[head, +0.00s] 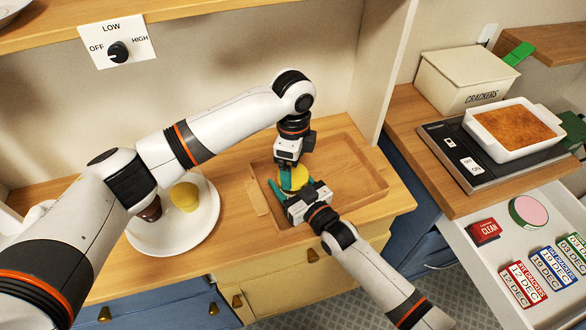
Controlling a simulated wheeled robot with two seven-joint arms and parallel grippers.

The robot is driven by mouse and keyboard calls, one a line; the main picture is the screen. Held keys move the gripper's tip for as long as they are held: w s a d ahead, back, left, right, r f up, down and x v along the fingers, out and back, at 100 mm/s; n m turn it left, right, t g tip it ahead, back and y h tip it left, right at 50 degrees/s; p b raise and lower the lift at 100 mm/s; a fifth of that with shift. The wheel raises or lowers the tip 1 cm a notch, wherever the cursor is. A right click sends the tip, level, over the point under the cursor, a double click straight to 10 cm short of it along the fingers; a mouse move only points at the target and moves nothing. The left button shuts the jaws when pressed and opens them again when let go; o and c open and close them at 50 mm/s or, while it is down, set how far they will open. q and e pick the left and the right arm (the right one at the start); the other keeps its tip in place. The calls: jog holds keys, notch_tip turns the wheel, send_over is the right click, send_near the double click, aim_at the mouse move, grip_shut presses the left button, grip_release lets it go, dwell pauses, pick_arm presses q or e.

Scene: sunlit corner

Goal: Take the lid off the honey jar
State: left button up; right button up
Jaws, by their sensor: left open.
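The honey jar (297,181) is a small yellow round thing over the shallow wooden tray. It is largely hidden by both grippers, and I cannot make out the line between lid and jar. My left gripper (291,168) comes down from above; it is open, with its fingertips at the top of the jar. My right gripper (297,184) reaches in from the front with its teal fingers on either side of the jar, and looks shut on it.
The wooden tray (357,196) has bare room on its right. A white plate (153,244) with a yellow and a brown item stands left.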

aim_at(293, 174)
pick_arm(q)
jog(key=shift+r, duration=0.7)
jog(key=shift+c, duration=0.4)
jog(key=shift+r+m, duration=0.25)
jog(key=shift+m, duration=0.25)
notch_tip(293, 174, up, 2)
jog(key=m, duration=0.4)
jog(key=shift+r+m, duration=0.25)
jog(key=shift+m, duration=0.55)
jog(key=shift+f, duration=3.9)
